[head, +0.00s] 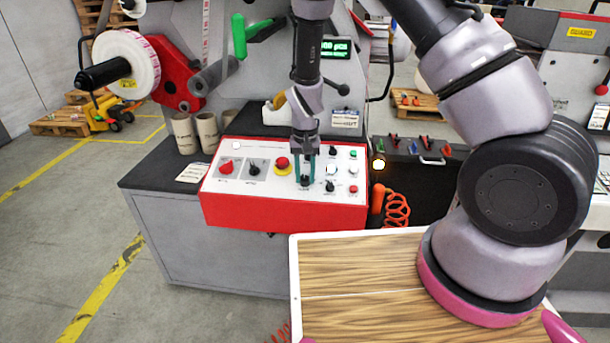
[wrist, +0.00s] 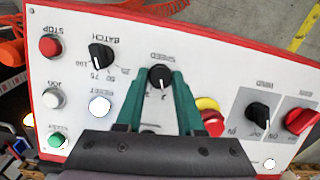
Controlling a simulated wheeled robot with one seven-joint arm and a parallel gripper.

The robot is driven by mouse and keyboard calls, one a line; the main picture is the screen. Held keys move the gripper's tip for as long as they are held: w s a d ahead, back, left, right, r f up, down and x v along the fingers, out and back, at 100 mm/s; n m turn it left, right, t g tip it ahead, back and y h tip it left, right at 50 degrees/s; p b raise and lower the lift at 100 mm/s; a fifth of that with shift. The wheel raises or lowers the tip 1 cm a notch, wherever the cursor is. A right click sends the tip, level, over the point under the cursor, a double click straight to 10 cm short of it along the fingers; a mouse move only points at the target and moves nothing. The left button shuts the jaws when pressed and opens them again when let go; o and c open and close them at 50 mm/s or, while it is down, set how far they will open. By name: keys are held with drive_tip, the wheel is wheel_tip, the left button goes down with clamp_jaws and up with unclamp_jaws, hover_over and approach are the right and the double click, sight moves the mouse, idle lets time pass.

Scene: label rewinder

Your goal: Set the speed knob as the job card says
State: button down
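The black speed knob (wrist: 160,77) sits on the white control panel (wrist: 225,85), which appears upside down in the wrist view under the word SPEED. Its pointer setting is too small to read surely. My gripper (wrist: 158,76) is open, its two teal fingertips on either side of the knob with a small gap showing. In the head view my gripper (head: 305,168) reaches down over the panel's middle and partly hides the knob. A white card (head: 193,172) lies on the dark bench top left of the panel, its print unreadable; I cannot tell whether it is the job card.
Near the knob are the batch knob (wrist: 101,57), the wind switch (wrist: 258,115), a red switch (wrist: 299,120) and a red emergency button (head: 282,162) on a yellow ring. A wooden-topped surface (head: 365,290) lies in front.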

sight(312, 188)
drive_tip(key=m, duration=0.2)
drive_tip(key=shift+d+m+y, duration=0.1)
drive_tip(key=shift+m+y, duration=0.3)
drive_tip(key=m+t+y, duration=0.1)
drive_tip(key=m, duration=0.3)
drive_tip(key=shift+s+m, duration=0.1)
drive_tip(key=shift+m, duration=0.2)
idle(0.5)
drive_tip(key=c, duration=0.5)
unclamp_jaws()
drive_tip(key=shift+c, duration=0.2)
wheel_tip(312, 188, up, 11)
drive_tip(key=s+d, duration=0.1)
drive_tip(key=shift+d+f, duration=0.2)
drive_tip(key=shift+d, duration=0.2)
